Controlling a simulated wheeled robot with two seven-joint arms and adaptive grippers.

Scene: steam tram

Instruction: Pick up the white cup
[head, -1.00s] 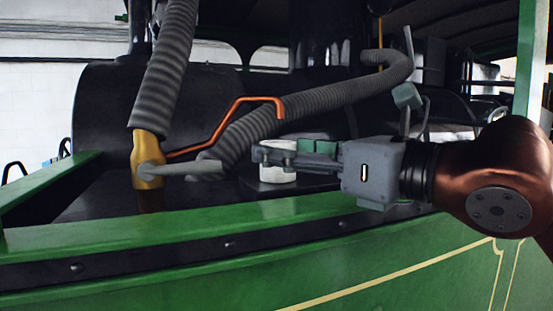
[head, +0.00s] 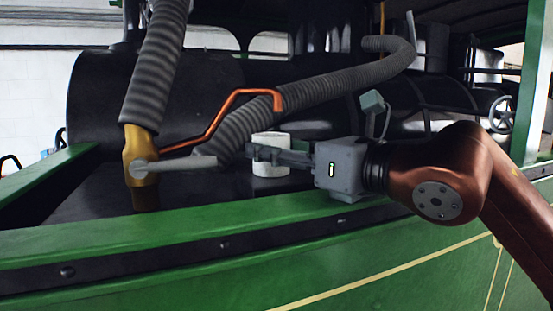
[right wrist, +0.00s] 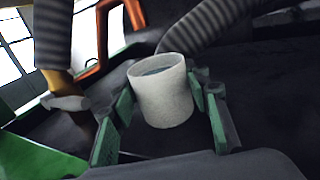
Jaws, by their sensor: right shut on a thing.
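The white cup (head: 270,169) is upright above the dark flat surface behind the green rail in the head view. My right gripper (head: 268,153) reaches it from the right and is shut on it, with one finger across the cup's near side. In the right wrist view the cup (right wrist: 162,95) stands between the green finger pads of the gripper (right wrist: 160,99), its open rim facing up. I cannot tell whether its base touches the surface. My left gripper is not in view.
A green rail (head: 200,227) runs along the front, below my right arm. A ribbed grey hose (head: 325,95) and a copper-coloured bent pipe (head: 225,105) pass close behind the cup. A brass fitting with a grey handle (head: 180,163) is to the left.

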